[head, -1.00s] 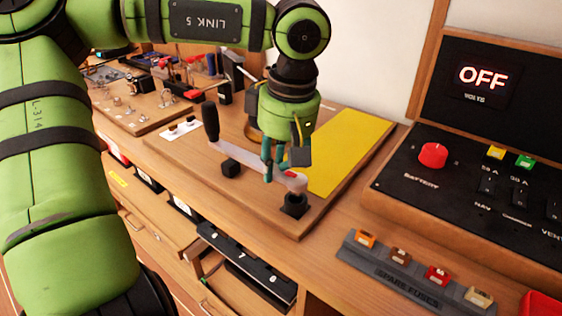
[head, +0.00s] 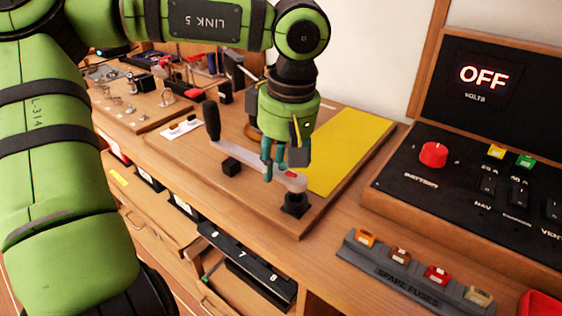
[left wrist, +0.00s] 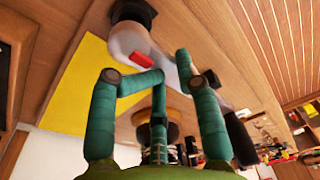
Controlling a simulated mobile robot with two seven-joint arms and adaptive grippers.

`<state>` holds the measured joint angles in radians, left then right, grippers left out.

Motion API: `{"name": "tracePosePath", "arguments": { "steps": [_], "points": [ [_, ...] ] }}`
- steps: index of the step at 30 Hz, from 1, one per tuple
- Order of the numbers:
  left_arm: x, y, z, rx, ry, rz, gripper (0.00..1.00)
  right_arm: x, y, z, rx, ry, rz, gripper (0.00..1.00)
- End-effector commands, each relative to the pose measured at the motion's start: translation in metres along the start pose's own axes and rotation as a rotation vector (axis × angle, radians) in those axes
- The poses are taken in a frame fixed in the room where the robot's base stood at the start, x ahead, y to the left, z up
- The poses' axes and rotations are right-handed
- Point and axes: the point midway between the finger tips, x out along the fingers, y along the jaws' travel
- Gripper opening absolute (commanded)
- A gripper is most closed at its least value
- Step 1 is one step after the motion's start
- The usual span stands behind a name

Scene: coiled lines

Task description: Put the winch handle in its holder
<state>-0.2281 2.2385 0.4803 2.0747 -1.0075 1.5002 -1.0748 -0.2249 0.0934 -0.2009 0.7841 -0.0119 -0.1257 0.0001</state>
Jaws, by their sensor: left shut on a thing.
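The winch handle (head: 235,156) is a silver bar with a black upright grip (head: 211,120) at one end and a red mark near the other. My left gripper (head: 272,172) is shut on the bar near the red-marked end. The holder has a black socket block (head: 294,207) and a smaller black block (head: 230,166). The red-marked end is at or just above the socket block; I cannot tell if it is seated. In the left wrist view the fingers (left wrist: 166,80) straddle the bar (left wrist: 132,42), and the black socket (left wrist: 132,12) is partly hidden behind its end.
A yellow panel (head: 350,145) lies on the wooden board right of the gripper. A fuse rack (head: 410,272) and an electrical panel (head: 470,195) stand at the right. A board with small fittings (head: 130,100) is at the back left. Drawers (head: 150,235) are below the counter's front edge.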

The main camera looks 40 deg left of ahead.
Motion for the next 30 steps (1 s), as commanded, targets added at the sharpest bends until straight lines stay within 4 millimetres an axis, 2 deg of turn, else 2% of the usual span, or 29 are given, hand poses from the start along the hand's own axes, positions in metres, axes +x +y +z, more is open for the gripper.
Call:
{"name": "tracePosePath", "arguments": {
  "steps": [24,30],
  "points": [
    [0.025,0.001,0.003,0.0,0.001,0.001,0.0,0.018,0.002,0.01,-0.001,-0.003,0.003,0.0],
    [0.025,0.001,0.003,0.0,0.0,0.001,0.0,0.018,0.002,0.01,-0.001,-0.003,0.003,0.0]
  ]
}}
